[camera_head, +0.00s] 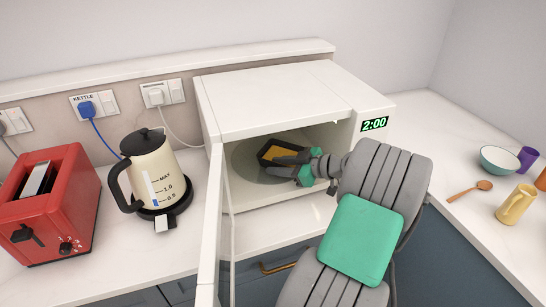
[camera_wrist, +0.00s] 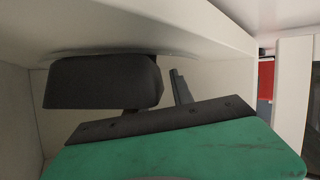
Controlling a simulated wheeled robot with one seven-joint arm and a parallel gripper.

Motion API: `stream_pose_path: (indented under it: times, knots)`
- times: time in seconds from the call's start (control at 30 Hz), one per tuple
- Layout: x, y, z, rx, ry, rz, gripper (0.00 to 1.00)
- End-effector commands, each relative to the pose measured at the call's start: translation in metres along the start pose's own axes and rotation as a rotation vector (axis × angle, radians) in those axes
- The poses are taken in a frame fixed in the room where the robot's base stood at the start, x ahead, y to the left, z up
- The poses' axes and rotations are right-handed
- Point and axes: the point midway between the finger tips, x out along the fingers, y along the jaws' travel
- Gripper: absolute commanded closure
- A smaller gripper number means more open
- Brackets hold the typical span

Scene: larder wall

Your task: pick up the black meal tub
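The black meal tub (camera_head: 266,152), with an orange-yellow top or filling, sits inside the open microwave (camera_head: 270,100) on its round turntable (camera_head: 243,166). My gripper (camera_head: 287,165), dark with green parts, reaches in through the opening from the right. Its fingers look parted and lie at the tub's near right side, covering part of it. In the wrist view a dark block, seemingly the tub (camera_wrist: 100,80), is close in front of my gripper (camera_wrist: 155,100). A narrow gap shows between it and the right finger. Contact is hard to make out.
The microwave door (camera_head: 212,225) stands open to the left of my arm. The cavity walls and roof are close around my gripper. A cream kettle (camera_head: 152,170) and red toaster (camera_head: 50,205) stand left. A teal bowl (camera_head: 499,160), wooden spoon (camera_head: 470,190) and yellow mug (camera_head: 515,205) are right.

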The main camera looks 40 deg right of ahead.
Motion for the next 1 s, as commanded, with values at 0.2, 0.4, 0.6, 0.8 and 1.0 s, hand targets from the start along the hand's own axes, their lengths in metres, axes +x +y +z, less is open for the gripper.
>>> stream_pose_path:
  times: [0.2, 0.4, 0.6, 0.8, 1.0]
  knots:
    - [0.0023, -0.0005, 0.0027, 0.002, -0.002, 0.005, 0.72]
    - [0.0045, -0.0022, 0.0015, 0.001, -0.001, 0.000, 0.85]
    - [0.0035, -0.0015, 0.0019, 0.002, -0.001, 0.002, 1.00]
    - [0.0028, -0.0011, 0.0024, 0.002, -0.002, 0.003, 1.00]
    - [0.0022, -0.0005, 0.0030, 0.003, -0.002, 0.005, 1.00]
